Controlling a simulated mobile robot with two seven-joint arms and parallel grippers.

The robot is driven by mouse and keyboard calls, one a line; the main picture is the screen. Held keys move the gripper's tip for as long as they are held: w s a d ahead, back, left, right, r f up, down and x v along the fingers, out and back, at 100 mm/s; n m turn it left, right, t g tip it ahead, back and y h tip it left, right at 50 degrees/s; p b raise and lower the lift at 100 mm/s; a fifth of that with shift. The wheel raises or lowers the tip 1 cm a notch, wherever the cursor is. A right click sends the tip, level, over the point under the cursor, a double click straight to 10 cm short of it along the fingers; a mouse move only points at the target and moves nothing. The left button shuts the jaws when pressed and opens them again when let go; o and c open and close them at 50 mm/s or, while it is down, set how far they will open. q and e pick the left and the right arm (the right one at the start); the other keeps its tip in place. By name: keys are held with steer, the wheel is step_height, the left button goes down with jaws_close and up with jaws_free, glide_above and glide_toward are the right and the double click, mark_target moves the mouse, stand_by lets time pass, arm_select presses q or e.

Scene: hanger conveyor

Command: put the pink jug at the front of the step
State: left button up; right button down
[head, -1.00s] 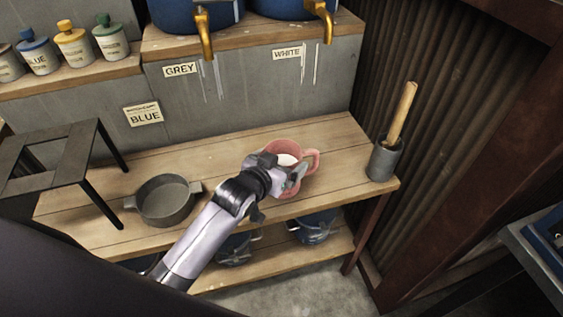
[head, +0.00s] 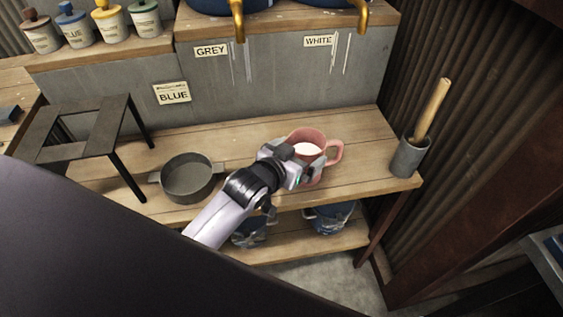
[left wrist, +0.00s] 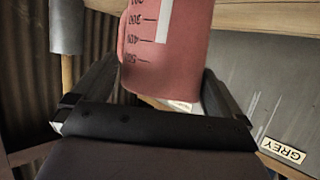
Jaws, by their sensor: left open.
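The pink jug (head: 309,138) stands upright on the wooden bench (head: 250,142), with pale contents and its handle to the right. My left gripper (head: 309,174) is open at the near side of the jug and hides part of its lower body. In the left wrist view the jug (left wrist: 165,50), with dark measuring marks, shows between the two spread fingers of my left gripper (left wrist: 160,85). I cannot tell whether a finger touches it. Which surface is the step is not clear. My right gripper is not in view.
A grey pot (head: 188,178) and a dark metal stand (head: 82,130) are left of the jug. A grey cylinder (head: 410,157) with a wooden handle is to the right. Brass taps (head: 237,20) hang above. Buckets (head: 333,215) stand on the lower shelf.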

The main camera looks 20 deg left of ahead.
arm_select(q)
steer(key=v, duration=0.8)
steer(key=s+a+f+g, duration=0.3)
steer(key=s+f, duration=1.1)
steer(key=f, duration=0.1)
steer(key=shift+s+p, duration=0.3)
steer(key=shift+p, duration=0.05)
